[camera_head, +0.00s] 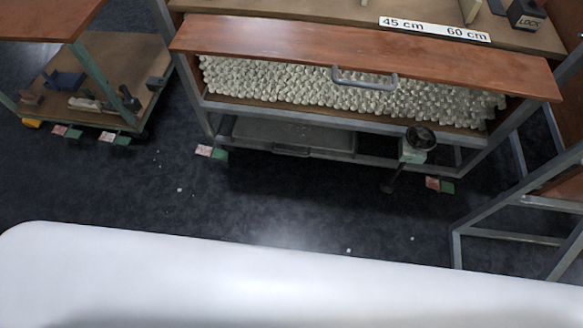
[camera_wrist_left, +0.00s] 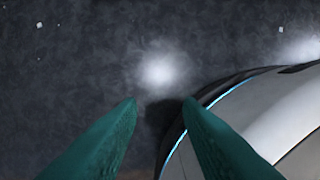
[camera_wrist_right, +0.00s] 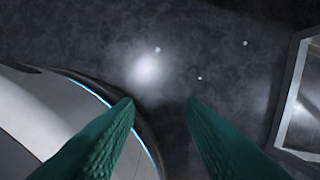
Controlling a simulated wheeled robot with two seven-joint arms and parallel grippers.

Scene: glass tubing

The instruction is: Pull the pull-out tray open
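In the head view a metal-framed workbench (camera_head: 188,88) stands ahead of me. Its upper bay has a brown wooden front panel (camera_head: 260,51) with a grey bar handle (camera_head: 366,82). Behind and below the panel lie many pale glass tube ends (camera_head: 300,86). Lower down, a flat grey tray (camera_head: 293,134) with a small dark handle (camera_head: 291,151) sits in the frame. I cannot tell for sure which is the pull-out tray. My left gripper (camera_wrist_left: 160,100) and right gripper (camera_wrist_right: 160,100) are open and empty over dark floor, outside the head view.
A valve-like fitting with a dark round top (camera_head: 421,138) stands at the bench's lower right. A cart (camera_head: 119,77) is at the left, and a metal frame (camera_head: 490,214) at the right.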

